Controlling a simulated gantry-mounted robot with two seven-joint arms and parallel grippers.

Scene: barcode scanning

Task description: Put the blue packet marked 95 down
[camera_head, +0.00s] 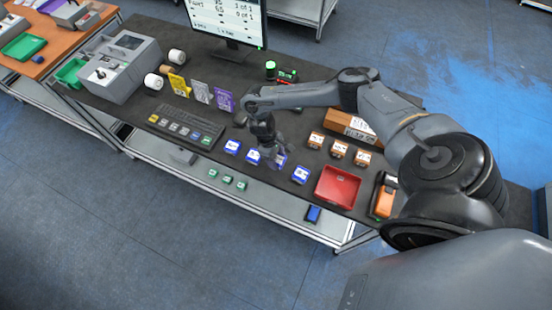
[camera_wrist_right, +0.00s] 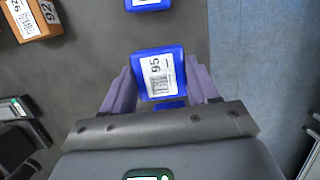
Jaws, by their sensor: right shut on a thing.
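The blue packet marked 95 (camera_wrist_right: 158,72) sits between the purple fingers of my right gripper (camera_wrist_right: 162,88) in the right wrist view, its white label facing the camera. My right gripper (camera_head: 270,157) is shut on it. In the head view the gripper points down at the row of blue packets near the front edge of the dark table (camera_head: 205,60), and the packet (camera_head: 281,159) is partly hidden by it. I cannot tell whether the packet touches the table. My left gripper is not in view.
Blue packets stand to the left (camera_head: 232,147) and right (camera_head: 300,174) of the gripper. Orange-brown packets (camera_head: 338,149) are behind to the right, by a red tray (camera_head: 337,186). A keyboard (camera_head: 186,127) lies left. Small green items (camera_head: 227,179) are on a lower shelf.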

